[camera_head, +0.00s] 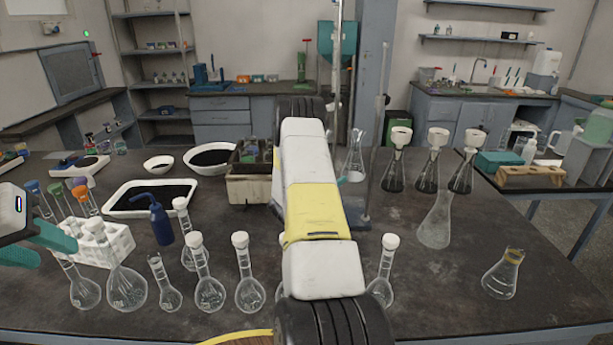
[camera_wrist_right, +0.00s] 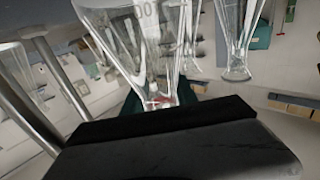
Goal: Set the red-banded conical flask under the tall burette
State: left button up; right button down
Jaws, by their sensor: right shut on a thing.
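The red-banded conical flask (camera_wrist_right: 135,45) is clear glass and fills the middle of the right wrist view, with a small red mark by its narrow end. My right gripper (camera_wrist_right: 160,110) is shut on it there. In the head view my right arm hides most of that gripper. A clear conical flask (camera_head: 355,158) shows just right of my arm; I cannot tell whether it is the held one. The tall burette (camera_head: 338,50) rises behind my right arm, its lower part hidden. My left gripper (camera_head: 40,247) is open and empty at the left edge.
A shorter stand (camera_head: 381,110) is right of the tall burette. Several stoppered flasks (camera_head: 248,288) line the front. A large conical flask (camera_head: 435,222) and a small yellow-banded flask (camera_head: 502,275) stand right. A white rack (camera_head: 105,245) is left. The right front table is mostly clear.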

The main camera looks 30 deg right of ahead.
jog(key=shift+f, duration=0.25)
jog(key=c, duration=1)
grip_release()
jog(key=shift+o, duration=0.2)
